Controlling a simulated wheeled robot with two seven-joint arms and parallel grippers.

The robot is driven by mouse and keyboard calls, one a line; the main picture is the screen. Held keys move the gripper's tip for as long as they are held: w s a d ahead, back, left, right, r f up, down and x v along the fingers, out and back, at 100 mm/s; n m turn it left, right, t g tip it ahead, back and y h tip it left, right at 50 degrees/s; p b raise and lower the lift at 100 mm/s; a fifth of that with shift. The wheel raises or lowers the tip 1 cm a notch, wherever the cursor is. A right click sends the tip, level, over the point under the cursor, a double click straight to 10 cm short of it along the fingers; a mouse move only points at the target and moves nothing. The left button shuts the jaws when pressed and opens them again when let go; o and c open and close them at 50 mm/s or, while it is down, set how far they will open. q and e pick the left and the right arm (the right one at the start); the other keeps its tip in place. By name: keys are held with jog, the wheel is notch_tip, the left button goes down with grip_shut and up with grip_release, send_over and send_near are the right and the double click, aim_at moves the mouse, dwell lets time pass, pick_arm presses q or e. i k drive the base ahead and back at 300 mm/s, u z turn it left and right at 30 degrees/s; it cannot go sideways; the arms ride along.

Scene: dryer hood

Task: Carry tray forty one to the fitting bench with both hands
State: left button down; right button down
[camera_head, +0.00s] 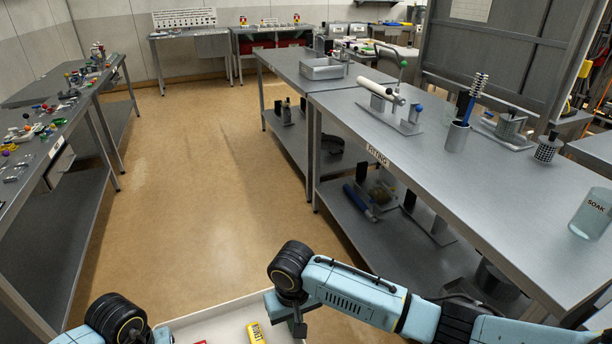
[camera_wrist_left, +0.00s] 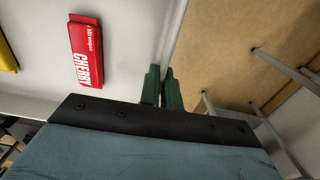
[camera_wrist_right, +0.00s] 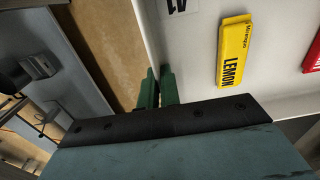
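The white tray (camera_head: 221,326), with a "41" label (camera_wrist_right: 180,5) inside, is at the bottom of the head view, partly cut off, over the floor. In it lie a yellow packet marked LEMON (camera_wrist_right: 235,50) and a red packet marked CHERRY (camera_wrist_left: 86,52). My left gripper (camera_wrist_left: 162,88) has its fingers close together on either side of one tray wall. My right gripper (camera_wrist_right: 158,88) pinches the opposite wall the same way. The fitting bench (camera_head: 440,165), a grey metal table with a label (camera_head: 377,154), stands on the right.
The fitting bench holds a clamp fixture (camera_head: 385,92), a brush cup (camera_head: 457,136) and a SOAK beaker (camera_head: 590,214). A cluttered bench (camera_head: 50,130) runs along the left. The aisle floor (camera_head: 190,190) between is clear. A dark panel (camera_head: 490,55) stands behind the bench.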

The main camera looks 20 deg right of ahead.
aim_at(495, 193)
jog(key=i, duration=1.8)
jog(key=z, duration=3.05)
